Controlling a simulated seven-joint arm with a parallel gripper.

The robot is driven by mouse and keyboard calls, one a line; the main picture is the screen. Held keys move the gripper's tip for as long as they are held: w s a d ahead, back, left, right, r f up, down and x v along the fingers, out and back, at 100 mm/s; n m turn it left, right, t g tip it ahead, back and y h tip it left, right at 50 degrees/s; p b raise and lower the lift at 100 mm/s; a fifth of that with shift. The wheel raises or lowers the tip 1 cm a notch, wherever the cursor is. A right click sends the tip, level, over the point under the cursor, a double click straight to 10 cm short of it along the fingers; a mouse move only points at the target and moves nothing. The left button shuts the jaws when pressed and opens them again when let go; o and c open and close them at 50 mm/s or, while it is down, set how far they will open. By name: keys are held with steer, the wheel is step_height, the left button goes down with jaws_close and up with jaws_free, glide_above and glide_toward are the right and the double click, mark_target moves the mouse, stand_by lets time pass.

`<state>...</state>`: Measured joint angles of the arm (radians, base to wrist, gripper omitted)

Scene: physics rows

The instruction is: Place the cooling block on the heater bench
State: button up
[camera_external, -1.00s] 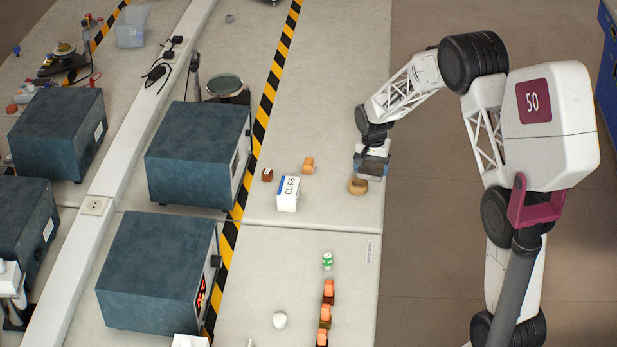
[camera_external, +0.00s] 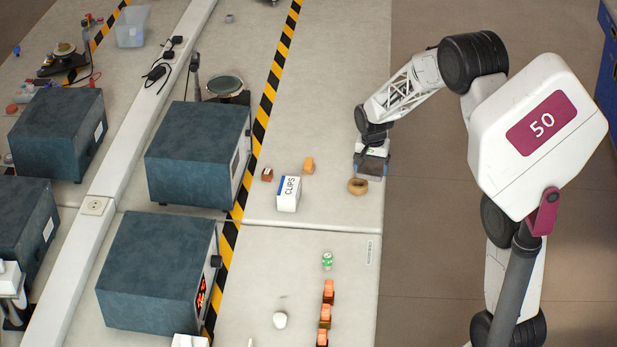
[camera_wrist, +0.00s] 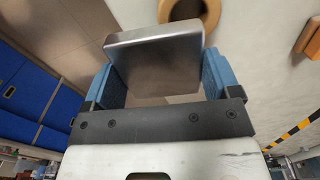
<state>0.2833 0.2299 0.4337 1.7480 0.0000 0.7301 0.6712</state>
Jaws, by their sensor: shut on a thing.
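The cooling block (camera_wrist: 155,52) looks like a grey metal block with a smooth, slightly tilted top. It is between the two blue fingers of my gripper (camera_wrist: 160,85), which is shut on it. In the external view my gripper (camera_external: 371,166) holds it at the right edge of the pale bench, just behind a wooden ring (camera_external: 358,187); the block is small and partly hidden there. I cannot tell for certain which thing is the heater bench. A device with a round greenish plate (camera_external: 225,84) stands to the left, beyond the striped tape.
An orange block (camera_external: 308,165), a brown block (camera_external: 267,174) and a CLIPS box (camera_external: 288,194) stand left of my gripper. A green can (camera_external: 327,260), a white cup (camera_external: 280,320) and orange-topped blocks (camera_external: 326,315) are nearer. Dark blue boxes (camera_external: 197,157) stand left.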

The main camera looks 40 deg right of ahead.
steer(key=shift+n, duration=0.3)
steer(key=a, duration=0.4)
steer(key=a+r, duration=0.1)
steer(key=a, duration=0.8)
steer(key=shift+w+a+r, duration=0.15)
steer(key=shift+a+r, duration=0.05)
steer(key=shift+r, duration=0.1)
steer(key=s+a+r, duration=0.1)
steer(key=s+a, duration=0.1)
steer(key=a, duration=1)
step_height(320, 180, up, 3)
steer(key=n, duration=0.1)
glide_above(265, 284)
steer(key=shift+a+f, duration=0.1)
steer(key=shift+f, duration=3.15)
steer(key=shift+f, duration=1.85)
